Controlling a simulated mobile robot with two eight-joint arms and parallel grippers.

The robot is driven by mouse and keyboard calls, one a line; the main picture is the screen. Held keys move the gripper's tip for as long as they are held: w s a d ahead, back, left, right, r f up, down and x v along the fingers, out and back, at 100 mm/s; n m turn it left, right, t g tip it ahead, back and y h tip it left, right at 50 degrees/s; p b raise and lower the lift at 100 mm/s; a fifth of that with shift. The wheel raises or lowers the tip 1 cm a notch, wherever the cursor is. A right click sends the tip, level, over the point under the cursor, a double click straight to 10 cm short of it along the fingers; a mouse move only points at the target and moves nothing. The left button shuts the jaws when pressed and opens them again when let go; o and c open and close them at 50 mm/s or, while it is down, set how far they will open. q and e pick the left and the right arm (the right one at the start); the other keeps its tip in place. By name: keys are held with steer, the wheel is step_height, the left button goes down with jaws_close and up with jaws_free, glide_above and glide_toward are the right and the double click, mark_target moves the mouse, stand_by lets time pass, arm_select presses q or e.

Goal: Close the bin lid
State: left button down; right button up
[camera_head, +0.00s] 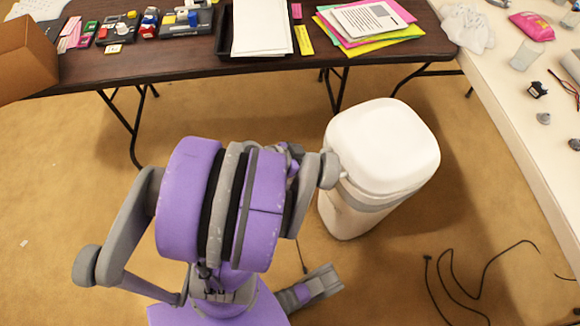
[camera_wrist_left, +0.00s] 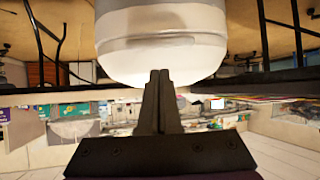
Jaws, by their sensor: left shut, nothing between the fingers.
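The white bin (camera_head: 350,215) stands on the carpet right of centre in the head view. Its rounded white lid (camera_head: 385,145) lies over the top, above a grey band, and I see no open gap. In the left wrist view, which is upside down, the lid (camera_wrist_left: 160,62) fills the upper middle. My left gripper (camera_wrist_left: 160,75) is shut and empty, with its fingertips in front of the lid. Whether they touch it I cannot tell. In the head view my left arm hides the fingers and reaches the lid's left edge.
A dark table (camera_head: 180,50) with papers, a tray and small parts runs behind the bin. A white table (camera_head: 490,85) stands to the right. Black cables (camera_head: 455,285) lie on the carpet at lower right. The carpet in front of the bin is mostly free.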

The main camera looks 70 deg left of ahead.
arm_select(q)
steer(key=s+f+b, duration=0.1)
steer(key=s, duration=0.6)
arm_select(e)
steer(key=shift+w+f, duration=0.2)
steer(key=shift+f, duration=0.45)
arm_select(q)
steer(key=shift+s, duration=0.1)
steer(key=w+d+f+g+h, duration=0.1)
steer(key=w+d+f+g, duration=0.15)
steer(key=d, duration=0.25)
steer(key=w+d+f+g+h, duration=0.1)
steer(key=w+d+f+g, duration=0.15)
steer(key=d+g, duration=0.2)
steer(key=w+d+r+y, duration=0.25)
steer(key=d+r, duration=0.35)
steer(key=d, duration=0.5)
step_height(320, 180, up, 23)
steer(key=w+t+p, duration=0.1)
steer(key=p, duration=2)
steer(key=shift+w+a+r+m+h, duration=0.15)
steer(key=shift+w+a+m+h, duration=0.2)
steer(key=shift+a+h, duration=0.1)
arm_select(e)
step_height(320, 180, up, 24)
steer(key=w+t, duration=0.1)
steer(key=shift+w, duration=0.25)
